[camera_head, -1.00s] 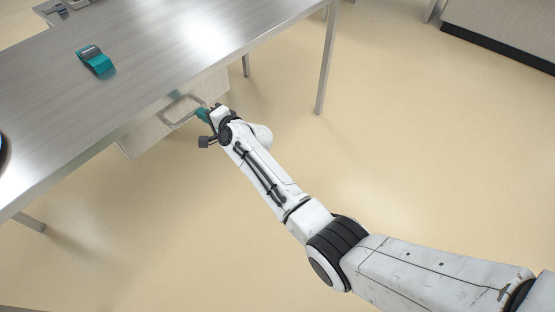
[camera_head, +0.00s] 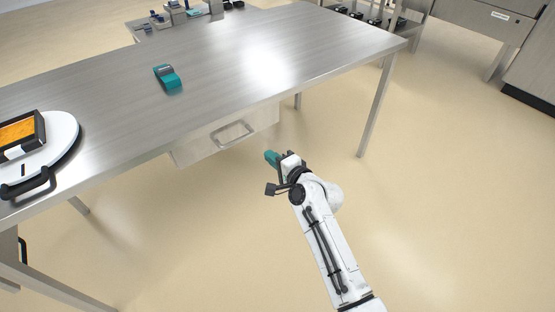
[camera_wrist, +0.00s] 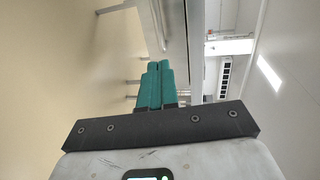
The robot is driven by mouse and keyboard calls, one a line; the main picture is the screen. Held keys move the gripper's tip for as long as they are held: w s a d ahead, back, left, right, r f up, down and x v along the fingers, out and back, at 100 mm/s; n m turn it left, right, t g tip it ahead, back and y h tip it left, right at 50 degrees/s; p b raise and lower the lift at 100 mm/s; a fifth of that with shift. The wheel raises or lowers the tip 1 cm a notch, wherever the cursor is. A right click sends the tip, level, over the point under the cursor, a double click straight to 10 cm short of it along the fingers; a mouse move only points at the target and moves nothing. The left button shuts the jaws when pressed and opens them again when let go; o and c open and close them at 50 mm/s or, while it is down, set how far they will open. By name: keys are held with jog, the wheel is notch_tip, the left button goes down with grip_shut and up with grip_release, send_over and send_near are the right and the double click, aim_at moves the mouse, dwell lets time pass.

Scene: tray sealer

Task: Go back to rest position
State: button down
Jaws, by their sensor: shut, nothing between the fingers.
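My gripper (camera_head: 272,158) is in front of the metal table, below the height of its top and a little right of the drawer handle. Its teal fingers (camera_wrist: 158,84) are together and empty in the wrist view. The drawer (camera_head: 200,148) under the table has a grey bar handle (camera_head: 233,134). My gripper stands apart from this handle. The drawer looks nearly or fully shut, but I cannot tell exactly.
The metal table (camera_head: 225,70) carries a teal tape-like object (camera_head: 167,77) and, at the left, a white round-edged device (camera_head: 62,130) with a black-framed orange tray (camera_head: 20,134). A table leg (camera_head: 376,105) stands to the right. The floor (camera_head: 450,200) at the right is clear.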

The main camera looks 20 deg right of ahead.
jog(key=s+d+f+n+g+p, duration=0.1)
jog(key=s+f+n+g, duration=0.15)
jog(key=s, duration=0.55)
jog(key=s+d+f+n+g+h, duration=0.15)
jog(key=s+n, duration=0.25)
jog(key=s, duration=0.4)
jog(key=s+d+f+n+g+p, duration=0.1)
jog(key=s+f+n+g, duration=0.2)
jog(key=s, duration=0.4)
jog(key=s+d+r+n+g+h, duration=0.1)
jog(key=s+d+n+g, duration=0.1)
jog(key=s, duration=0.9)
jog(key=s+d+r+n+g+h, duration=0.1)
jog(key=s+d+g, duration=0.3)
jog(key=s, duration=0.7)
jog(key=shift+s+d+r+n+g+h, duration=0.3)
jog(key=shift+s+n+g+h, duration=0.1)
jog(key=shift+n+h, duration=0.35)
